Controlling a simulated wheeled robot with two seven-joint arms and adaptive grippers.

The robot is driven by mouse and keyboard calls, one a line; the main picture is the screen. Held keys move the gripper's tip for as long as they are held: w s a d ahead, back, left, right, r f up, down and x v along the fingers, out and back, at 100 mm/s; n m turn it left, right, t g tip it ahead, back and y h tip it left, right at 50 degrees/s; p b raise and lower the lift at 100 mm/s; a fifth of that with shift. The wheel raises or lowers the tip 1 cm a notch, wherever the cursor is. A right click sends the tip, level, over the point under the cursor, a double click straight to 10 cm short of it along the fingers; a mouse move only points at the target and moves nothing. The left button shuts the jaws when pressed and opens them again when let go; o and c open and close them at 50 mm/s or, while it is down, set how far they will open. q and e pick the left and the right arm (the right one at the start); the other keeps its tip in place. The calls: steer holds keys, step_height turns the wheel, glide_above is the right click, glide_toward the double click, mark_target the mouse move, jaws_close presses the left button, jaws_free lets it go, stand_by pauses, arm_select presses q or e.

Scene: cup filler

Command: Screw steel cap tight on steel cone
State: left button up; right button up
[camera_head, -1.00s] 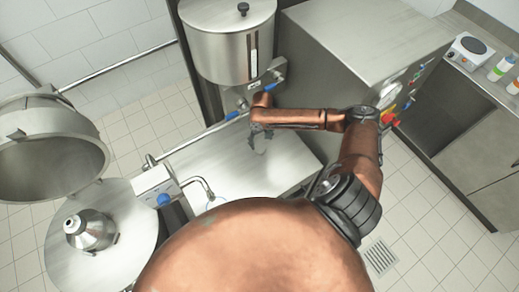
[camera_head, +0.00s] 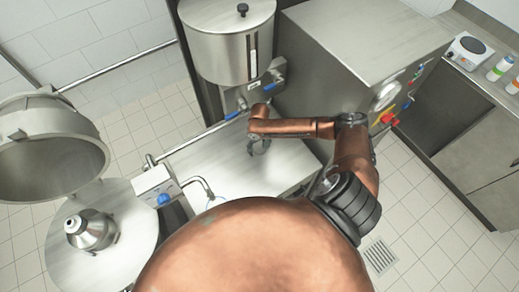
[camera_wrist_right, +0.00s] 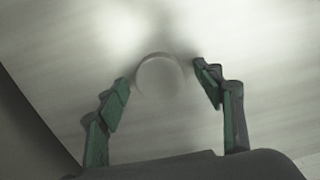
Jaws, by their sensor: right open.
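The steel cone (camera_head: 91,230) stands upright at the left on a round steel top, with a narrow pale neck and a dark mouth. A small round steel disc (camera_wrist_right: 159,75), which looks like the cap, lies on the steel surface in the right wrist view. My right gripper (camera_head: 259,149) is over the steel table, far from the cone. In the right wrist view its green-padded fingers (camera_wrist_right: 161,76) are spread, one on each side of the disc, with gaps between. The disc cannot be made out in the head view. My left gripper is not in view.
The steel table (camera_head: 215,158) is mostly clear. A hopper (camera_head: 228,50) with blue-handled valves stands behind the gripper, and a steel cabinet (camera_head: 365,40) to its right. A tap (camera_head: 200,184) with a control box (camera_head: 155,187) and an open round lid (camera_head: 50,155) are at the left.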

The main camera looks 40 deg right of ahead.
mark_target(259, 148)
steer(key=shift+c, duration=0.5)
steer(key=c, duration=1.2)
steer(key=shift+o, duration=0.2)
steer(key=shift+r, duration=0.15)
steer(key=shift+r, duration=0.25)
step_height(259, 148, up, 2)
steer(key=shift+r, duration=0.1)
steer(key=s+a+r, duration=0.9)
steer(key=a+r, duration=0.1)
steer(key=shift+s+a+b, duration=0.2)
steer(key=shift+b, duration=0.2)
